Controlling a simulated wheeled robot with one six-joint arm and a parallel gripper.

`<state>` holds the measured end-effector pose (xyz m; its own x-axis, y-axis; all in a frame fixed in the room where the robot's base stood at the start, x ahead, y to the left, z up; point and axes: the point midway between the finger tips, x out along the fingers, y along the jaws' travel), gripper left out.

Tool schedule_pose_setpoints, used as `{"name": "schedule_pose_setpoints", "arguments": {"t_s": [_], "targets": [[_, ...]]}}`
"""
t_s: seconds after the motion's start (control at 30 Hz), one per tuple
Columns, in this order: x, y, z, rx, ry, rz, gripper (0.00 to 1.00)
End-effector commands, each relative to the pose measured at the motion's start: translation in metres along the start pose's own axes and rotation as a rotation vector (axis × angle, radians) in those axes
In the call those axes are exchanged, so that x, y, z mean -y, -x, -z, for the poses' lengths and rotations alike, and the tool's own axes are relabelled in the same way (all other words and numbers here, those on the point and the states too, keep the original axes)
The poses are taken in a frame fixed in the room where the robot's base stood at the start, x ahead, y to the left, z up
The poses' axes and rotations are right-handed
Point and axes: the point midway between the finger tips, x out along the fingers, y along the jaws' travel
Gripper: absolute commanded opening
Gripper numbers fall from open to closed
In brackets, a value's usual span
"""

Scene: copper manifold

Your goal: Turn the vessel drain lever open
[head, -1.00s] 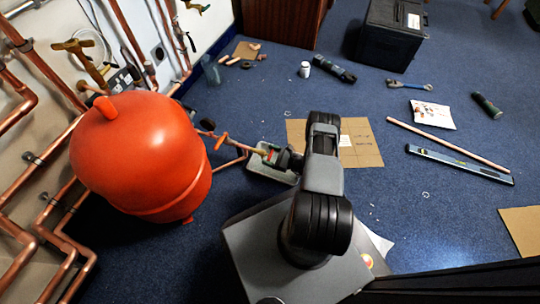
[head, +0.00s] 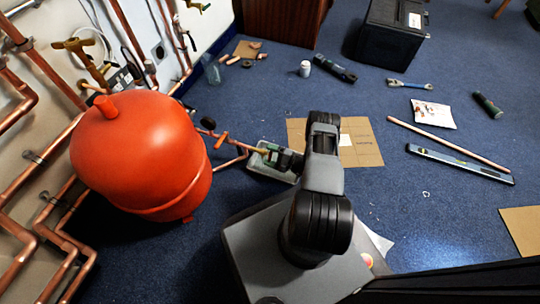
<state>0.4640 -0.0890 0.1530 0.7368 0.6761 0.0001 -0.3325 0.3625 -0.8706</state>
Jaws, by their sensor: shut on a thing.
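The red vessel (head: 140,160) stands at left beside the wall pipes. A copper pipe (head: 230,162) runs from its lower right side to a small brass valve (head: 258,151). My gripper (head: 272,154) reaches in from the right at this valve, above a grey tray (head: 262,172). It is shut on the drain lever, which is mostly hidden by the jaws. The lever's exact angle cannot be told at this size. My arm hides the area right of the valve.
Copper pipes (head: 55,65) line the wall at left. A cardboard sheet (head: 362,145) lies behind my arm.

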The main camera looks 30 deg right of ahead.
Motion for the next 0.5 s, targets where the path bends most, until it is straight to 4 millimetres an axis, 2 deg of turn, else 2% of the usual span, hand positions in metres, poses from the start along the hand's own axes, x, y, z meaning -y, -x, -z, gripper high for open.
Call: {"name": "schedule_pose_setpoints", "arguments": {"t_s": [0.5], "targets": [[-0.0025, 0.0004, 0.0005, -0.001, 0.396, 0.000, 0.51]]}}
